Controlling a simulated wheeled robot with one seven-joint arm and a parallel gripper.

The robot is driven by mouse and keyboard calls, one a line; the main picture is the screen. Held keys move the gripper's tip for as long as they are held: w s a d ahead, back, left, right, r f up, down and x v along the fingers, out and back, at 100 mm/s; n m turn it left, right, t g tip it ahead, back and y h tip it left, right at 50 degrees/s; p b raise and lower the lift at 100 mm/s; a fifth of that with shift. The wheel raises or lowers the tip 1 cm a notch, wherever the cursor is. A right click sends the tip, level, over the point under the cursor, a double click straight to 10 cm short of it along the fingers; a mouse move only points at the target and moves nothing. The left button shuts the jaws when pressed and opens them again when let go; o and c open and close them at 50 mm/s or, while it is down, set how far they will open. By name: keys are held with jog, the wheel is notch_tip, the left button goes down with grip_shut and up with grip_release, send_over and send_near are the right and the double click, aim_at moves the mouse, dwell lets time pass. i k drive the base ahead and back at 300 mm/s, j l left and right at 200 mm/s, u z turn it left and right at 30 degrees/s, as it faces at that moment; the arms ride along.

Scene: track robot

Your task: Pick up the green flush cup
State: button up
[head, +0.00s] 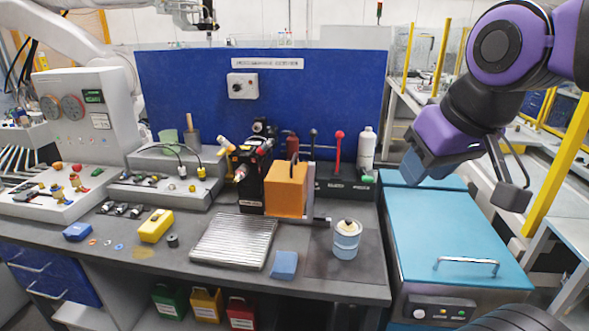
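A light green cup (168,138) stands upright at the back left of the bench, on top of a grey sloped unit. A brownish upright piece stands close to its right. Its base is partly hidden behind the unit's top and a black cable. My gripper (466,182) hangs at the right, below my purple and black arm, over the teal-lidded cabinet and far from the cup. Its parts are spread wide, with a dark pad at the right and a blue-grey block at the left. I see nothing held between them.
An orange block (286,189), black devices and a white bottle (366,148) stand along the back, before a blue panel (180,85). A ribbed metal plate (235,241), blue sponge (284,265), blue-white can (346,240) and yellow box (156,225) occupy the front. The teal lid (450,230) is clear.

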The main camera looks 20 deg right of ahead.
aim_at(167, 136)
jog(key=i+j, duration=0.2)
jog(key=j, duration=0.25)
jog(key=i+j, duration=0.2)
jog(key=j, duration=0.25)
jog(key=i+j+u, duration=0.1)
jog(key=i+j, duration=0.15)
jog(key=j, duration=0.25)
jog(key=i+j, duration=0.2)
jog(key=j, duration=0.25)
jog(key=i+j, duration=0.25)
jog(key=j, duration=0.15)
jog(key=i+j+u, duration=0.1)
jog(key=j, duration=0.35)
jog(key=i, duration=0.1)
